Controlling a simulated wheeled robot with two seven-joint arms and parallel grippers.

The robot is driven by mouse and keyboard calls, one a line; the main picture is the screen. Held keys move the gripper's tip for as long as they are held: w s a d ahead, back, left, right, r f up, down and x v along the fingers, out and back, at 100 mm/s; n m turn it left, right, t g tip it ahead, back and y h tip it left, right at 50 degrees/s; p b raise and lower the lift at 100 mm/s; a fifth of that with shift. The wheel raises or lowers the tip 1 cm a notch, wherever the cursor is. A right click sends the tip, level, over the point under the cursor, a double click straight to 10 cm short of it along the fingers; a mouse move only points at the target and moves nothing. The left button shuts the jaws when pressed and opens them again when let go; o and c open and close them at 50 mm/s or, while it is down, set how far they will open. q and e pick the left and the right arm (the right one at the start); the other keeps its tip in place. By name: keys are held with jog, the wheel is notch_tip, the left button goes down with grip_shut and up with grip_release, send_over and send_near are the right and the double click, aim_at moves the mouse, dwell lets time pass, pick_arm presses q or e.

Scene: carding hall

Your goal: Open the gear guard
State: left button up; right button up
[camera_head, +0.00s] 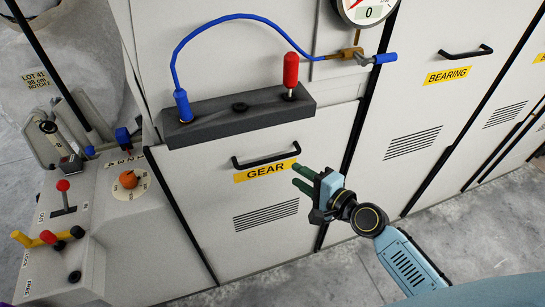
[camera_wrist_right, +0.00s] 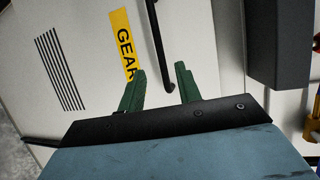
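The gear guard (camera_head: 219,207) is a pale panel with a yellow GEAR label (camera_head: 267,171), a black bar handle (camera_head: 266,155) and vent slots. It looks closed. My right gripper (camera_head: 298,177) is just right of the label, below the handle's right end, with its green fingers pointing left. In the right wrist view the two fingers (camera_wrist_right: 160,82) stand apart with nothing between them. The handle (camera_wrist_right: 157,45) runs down toward the gap, its end ahead of the fingertips. The label (camera_wrist_right: 123,45) is left of it. My left gripper is not in view.
A dark ledge (camera_head: 215,128) above the guard holds a red-handled lever (camera_head: 290,75) and a blue cable end (camera_head: 182,105). A BEARING panel (camera_head: 430,110) stands to the right. A control console (camera_head: 100,225) with levers and an orange knob is at left. Floor at lower right is bare.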

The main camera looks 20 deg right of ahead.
aim_at(274, 160)
jog(key=x, duration=1.1)
grip_shut()
